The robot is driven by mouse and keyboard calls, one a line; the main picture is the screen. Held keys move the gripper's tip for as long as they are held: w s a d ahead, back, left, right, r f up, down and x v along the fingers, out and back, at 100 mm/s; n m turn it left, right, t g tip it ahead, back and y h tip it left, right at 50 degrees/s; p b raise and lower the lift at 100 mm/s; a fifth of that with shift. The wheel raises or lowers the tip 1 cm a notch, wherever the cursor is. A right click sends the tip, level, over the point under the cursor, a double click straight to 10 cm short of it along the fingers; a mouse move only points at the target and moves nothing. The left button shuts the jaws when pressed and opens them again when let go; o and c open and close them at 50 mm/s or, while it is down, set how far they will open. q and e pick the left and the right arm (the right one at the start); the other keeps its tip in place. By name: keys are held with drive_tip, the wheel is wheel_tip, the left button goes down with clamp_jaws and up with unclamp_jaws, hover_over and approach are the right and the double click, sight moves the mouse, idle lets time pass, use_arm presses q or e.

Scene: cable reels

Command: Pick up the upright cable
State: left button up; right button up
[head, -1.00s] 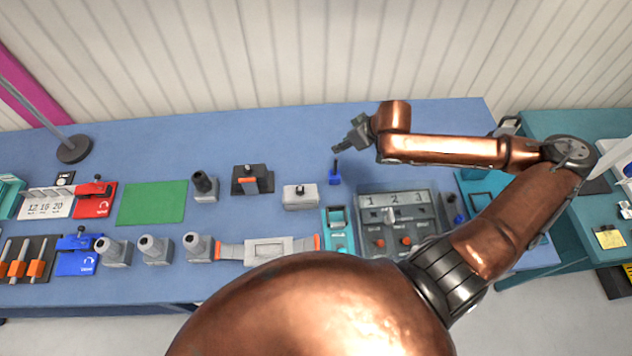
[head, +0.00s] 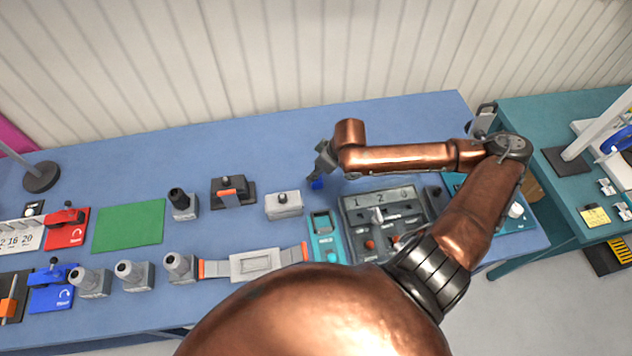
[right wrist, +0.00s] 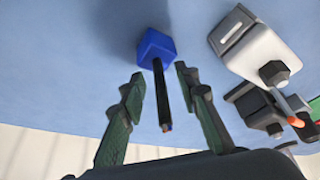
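The upright cable (right wrist: 161,95) is a thin black stalk with an orange-red tip, standing in a small blue block (right wrist: 156,47) on the blue table. In the right wrist view it rises between the two open fingers of my right gripper (right wrist: 158,88), with gaps visible on both sides. In the head view my right gripper (head: 318,170) is right above the blue block (head: 317,184) and hides most of the cable. My left gripper is not in view.
A grey numbered panel (head: 382,222) and a teal device (head: 326,237) lie nearer me. The table behind the cable is clear.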

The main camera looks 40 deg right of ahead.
clamp_jaws()
idle(0.4)
idle(0.5)
